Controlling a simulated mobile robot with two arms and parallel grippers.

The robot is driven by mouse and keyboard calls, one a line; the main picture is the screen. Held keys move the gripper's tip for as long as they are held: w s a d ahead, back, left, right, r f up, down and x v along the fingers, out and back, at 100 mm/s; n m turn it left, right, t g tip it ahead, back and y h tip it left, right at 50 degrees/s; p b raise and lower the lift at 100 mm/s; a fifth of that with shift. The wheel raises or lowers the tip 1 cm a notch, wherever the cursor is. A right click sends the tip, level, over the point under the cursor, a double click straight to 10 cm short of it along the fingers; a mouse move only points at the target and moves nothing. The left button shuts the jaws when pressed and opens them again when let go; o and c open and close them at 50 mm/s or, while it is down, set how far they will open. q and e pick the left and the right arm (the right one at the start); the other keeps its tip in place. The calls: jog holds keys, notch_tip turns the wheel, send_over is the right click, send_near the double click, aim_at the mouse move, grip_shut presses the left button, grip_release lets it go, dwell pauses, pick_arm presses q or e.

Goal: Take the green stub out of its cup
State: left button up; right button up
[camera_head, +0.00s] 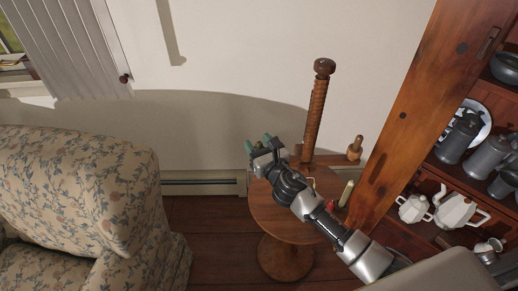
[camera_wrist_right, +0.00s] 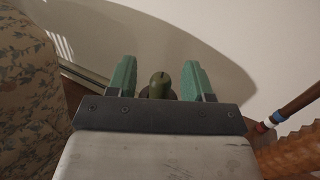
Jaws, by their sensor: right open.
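The green stub (camera_wrist_right: 159,84) is an olive, round-topped piece in the right wrist view. It stands between the two green fingers of my right gripper (camera_wrist_right: 159,80), with a small gap on each side. In the head view, my right gripper (camera_head: 258,143) is open at the far left side of the round table, and a bit of the stub (camera_head: 258,146) seems to show between its fingers. My left gripper is not in view.
A round wooden table (camera_head: 272,214) carries a tall ribbed post (camera_head: 316,115), a wooden holder with a peg (camera_head: 355,148), a pale candle-like piece (camera_head: 346,193) and a red piece (camera_head: 331,206). A floral armchair (camera_head: 75,190) stands left; a pewter cabinet (camera_head: 400,115) stands right.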

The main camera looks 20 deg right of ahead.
jog(key=shift+c, duration=0.2)
grip_shut()
